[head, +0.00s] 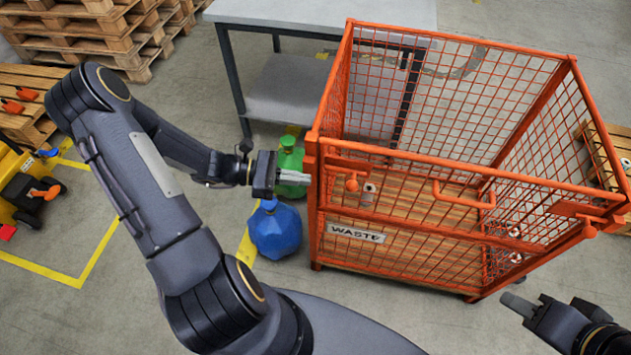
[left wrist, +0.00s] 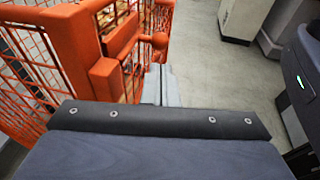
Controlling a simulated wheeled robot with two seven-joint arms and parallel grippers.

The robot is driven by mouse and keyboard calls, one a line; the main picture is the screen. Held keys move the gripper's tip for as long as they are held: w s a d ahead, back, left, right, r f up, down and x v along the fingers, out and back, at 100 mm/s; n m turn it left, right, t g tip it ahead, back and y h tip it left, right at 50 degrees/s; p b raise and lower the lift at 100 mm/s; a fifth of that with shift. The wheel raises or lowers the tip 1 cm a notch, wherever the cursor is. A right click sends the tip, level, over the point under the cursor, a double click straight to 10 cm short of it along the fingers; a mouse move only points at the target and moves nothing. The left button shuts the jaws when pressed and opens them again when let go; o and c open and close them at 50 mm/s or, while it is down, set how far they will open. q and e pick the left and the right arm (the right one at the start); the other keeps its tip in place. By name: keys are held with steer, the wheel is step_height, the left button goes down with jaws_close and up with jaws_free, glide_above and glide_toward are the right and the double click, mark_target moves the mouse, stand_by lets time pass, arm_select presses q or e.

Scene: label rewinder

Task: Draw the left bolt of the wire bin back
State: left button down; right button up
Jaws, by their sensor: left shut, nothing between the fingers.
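The orange wire bin (head: 460,228) stands at the right of the head view, with a WASTE sign on its front. Its left bolt (head: 352,184) shows as a round knob near the top left front corner. The knob also shows in the left wrist view (left wrist: 158,41), beside an orange block and post. My left gripper (head: 308,179) is shut and empty, its fingertips at the bin's left front post. In the left wrist view the fingers (left wrist: 160,85) lie just below and beside the knob; I cannot tell whether they touch. My right gripper (head: 520,303) is low at right, off the bin.
A grey table (head: 310,15) stands behind. Pallets (head: 95,30) are at the far left. A bar handle (head: 463,203) sits on the bin's front.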

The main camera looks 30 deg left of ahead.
arm_select(q)
steer(key=v, duration=0.5)
steer(key=shift+s+a+b, duration=0.1)
steer(key=shift+a+b, duration=0.15)
steer(key=shift+b, duration=0.1)
steer(key=s+d+r+m+y, duration=0.4)
steer(key=s+r+m+y, duration=0.1)
steer(key=m, duration=0.5)
steer(key=s+d+r+m+y, duration=0.5)
steer(key=s+r+m, duration=0.3)
steer(key=m, duration=0.3)
steer(key=shift+s+d+r+g+y, duration=0.2)
steer(key=shift+s+r+g+y, duration=0.1)
steer(key=shift+r, duration=0.35)
steer(key=shift+w, duration=0.1)
